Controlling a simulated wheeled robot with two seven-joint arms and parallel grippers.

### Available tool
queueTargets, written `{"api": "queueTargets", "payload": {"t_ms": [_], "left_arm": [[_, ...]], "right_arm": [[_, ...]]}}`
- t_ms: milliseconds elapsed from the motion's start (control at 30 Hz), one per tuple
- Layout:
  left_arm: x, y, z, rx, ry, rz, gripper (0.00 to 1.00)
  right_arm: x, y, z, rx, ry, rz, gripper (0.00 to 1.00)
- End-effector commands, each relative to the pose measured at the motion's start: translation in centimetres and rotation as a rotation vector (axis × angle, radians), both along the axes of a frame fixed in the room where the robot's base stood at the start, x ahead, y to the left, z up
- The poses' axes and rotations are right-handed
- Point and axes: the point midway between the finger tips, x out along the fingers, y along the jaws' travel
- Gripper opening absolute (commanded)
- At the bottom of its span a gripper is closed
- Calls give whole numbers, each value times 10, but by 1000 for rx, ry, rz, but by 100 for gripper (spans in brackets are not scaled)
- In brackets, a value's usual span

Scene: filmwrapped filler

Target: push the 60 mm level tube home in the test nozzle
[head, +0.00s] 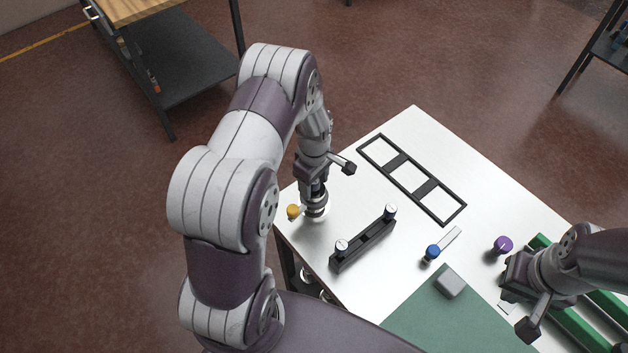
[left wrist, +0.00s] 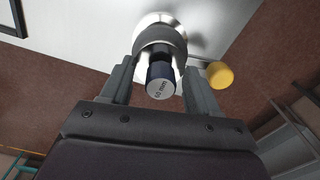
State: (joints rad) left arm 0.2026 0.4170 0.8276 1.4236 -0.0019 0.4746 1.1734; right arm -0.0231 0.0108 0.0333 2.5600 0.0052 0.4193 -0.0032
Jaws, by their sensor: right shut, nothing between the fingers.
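The 60 mm level tube (left wrist: 160,88) shows its dark blue cap and white "60 mm" end label in the left wrist view. It stands in the grey collar of the test nozzle (left wrist: 160,36), which has a pale round flange; how deep it sits I cannot tell. My left gripper (left wrist: 160,80) is open, with one finger on each side of the cap and gaps visible. In the head view my left gripper (head: 316,190) points down over the nozzle (head: 316,212) and hides most of the tube. My right gripper (head: 512,285) is shut and empty, low at the right.
A yellow knob (head: 293,211) sits beside the nozzle. A black rack (head: 364,246) holds two white-topped pieces. A black three-window frame (head: 410,178), a blue-capped piece (head: 432,252), a purple knob (head: 503,244) and a grey block (head: 450,282) lie on the table.

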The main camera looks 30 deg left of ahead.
Motion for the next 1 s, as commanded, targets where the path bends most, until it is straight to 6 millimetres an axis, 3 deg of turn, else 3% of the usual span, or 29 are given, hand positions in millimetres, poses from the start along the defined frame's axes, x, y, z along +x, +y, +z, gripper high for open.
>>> {"api": "queueTargets", "payload": {"t_ms": [267,367,700,833,1000], "left_arm": [[1,0,4,1,-1,0,60],[2,0,20,1,-6,0,60],[1,0,106,0,-4,0,60],[1,0,122,1,-1,0,60],[1,0,127,0,0,0,60]], "right_arm": [[0,0,-2,0,0,0,0],[0,0,-8,0,0,0,0],[0,0,-29,0,0,0,0],[0,0,-31,0,0,0,0],[0,0,-31,0,0,0,0]]}}
